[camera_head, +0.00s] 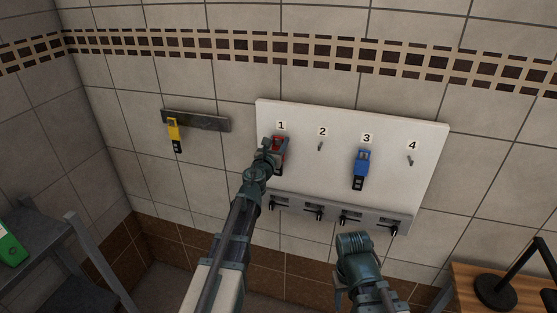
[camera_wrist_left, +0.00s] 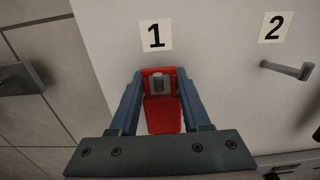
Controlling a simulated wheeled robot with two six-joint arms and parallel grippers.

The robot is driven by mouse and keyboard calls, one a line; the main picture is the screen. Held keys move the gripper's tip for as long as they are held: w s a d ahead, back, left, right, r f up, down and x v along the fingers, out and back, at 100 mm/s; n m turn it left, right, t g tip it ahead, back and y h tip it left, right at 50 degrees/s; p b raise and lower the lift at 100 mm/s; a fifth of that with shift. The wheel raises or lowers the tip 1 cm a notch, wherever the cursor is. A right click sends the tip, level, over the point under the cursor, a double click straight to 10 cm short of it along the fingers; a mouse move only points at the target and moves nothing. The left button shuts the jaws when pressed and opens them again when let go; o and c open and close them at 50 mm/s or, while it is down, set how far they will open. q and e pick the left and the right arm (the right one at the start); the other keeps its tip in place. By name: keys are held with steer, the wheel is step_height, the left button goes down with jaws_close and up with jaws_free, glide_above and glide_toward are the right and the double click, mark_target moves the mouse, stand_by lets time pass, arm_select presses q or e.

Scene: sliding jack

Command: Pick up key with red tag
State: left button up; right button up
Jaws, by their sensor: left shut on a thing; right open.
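The red-tagged key (camera_head: 280,143) is at the white board under label 1, partly hidden by my left gripper (camera_head: 274,147). In the left wrist view the red tag (camera_wrist_left: 162,115) sits between the two fingers of my left gripper (camera_wrist_left: 160,90), which is shut on it. A grey peg shows at the top of the tag, so the tag appears to be still on its hook. The key part below the tag is mostly hidden. My right gripper (camera_head: 352,272) is low in front of the board, away from the keys, and seems empty.
The white board (camera_head: 430,140) has a blue-tagged key (camera_head: 361,165) under 3 and bare pegs under 2 and 4. A grey strip with several black levers (camera_head: 320,213) runs along its lower edge. A yellow-tagged key (camera_head: 174,130) hangs at left. A wooden table (camera_head: 470,285) stands lower right.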

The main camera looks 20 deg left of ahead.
arm_select(q)
jaws_close()
steer(key=shift+r, duration=0.1)
